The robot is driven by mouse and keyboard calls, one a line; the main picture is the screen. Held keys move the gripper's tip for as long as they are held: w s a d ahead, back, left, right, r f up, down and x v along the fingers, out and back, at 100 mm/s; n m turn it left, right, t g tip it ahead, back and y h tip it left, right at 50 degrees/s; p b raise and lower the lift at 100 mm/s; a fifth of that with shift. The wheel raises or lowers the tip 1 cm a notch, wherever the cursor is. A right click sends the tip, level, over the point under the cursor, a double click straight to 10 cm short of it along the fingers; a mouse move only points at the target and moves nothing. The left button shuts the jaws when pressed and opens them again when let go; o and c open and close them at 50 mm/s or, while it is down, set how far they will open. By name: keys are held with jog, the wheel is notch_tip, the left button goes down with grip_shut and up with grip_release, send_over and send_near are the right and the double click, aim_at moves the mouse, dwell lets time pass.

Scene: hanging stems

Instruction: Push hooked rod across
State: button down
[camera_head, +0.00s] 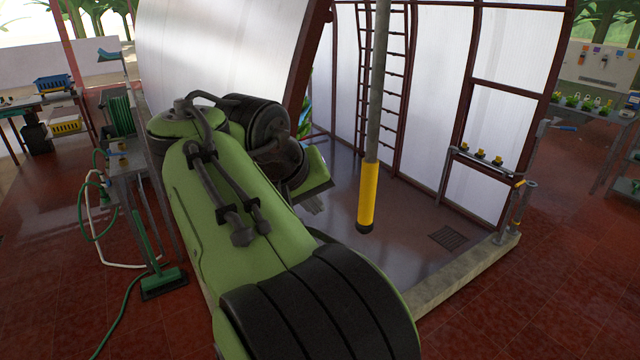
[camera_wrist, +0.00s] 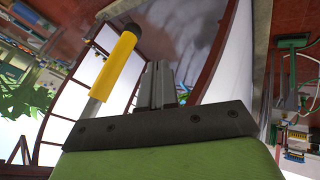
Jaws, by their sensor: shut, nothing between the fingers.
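A grey rod (camera_head: 378,90) with a yellow sleeve and a dark end hangs down from above the top edge in the head view. No hook shows on the visible part. Its yellow sleeve also shows in the wrist view (camera_wrist: 114,64), left of the fingers and tilted. My gripper (camera_head: 315,206) is mostly hidden behind my green arm in the head view, left of the rod's lower end. In the wrist view my gripper (camera_wrist: 158,72) has its fingers together and empty. A gap shows between fingers and rod.
A ladder (camera_head: 395,75) and translucent wall panels stand behind the rod. A low concrete curb (camera_head: 470,272) borders the bay, with a small shelf (camera_head: 485,162) at right. Floor around the rod's end is clear.

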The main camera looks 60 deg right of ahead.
jog(key=s+d+f+b, duration=0.3)
jog(key=d+f+b, duration=0.3)
jog(key=d+f, duration=0.1)
jog(key=shift+d+f, duration=0.35)
jog(key=shift+d, duration=0.4)
jog(key=shift+w, duration=0.1)
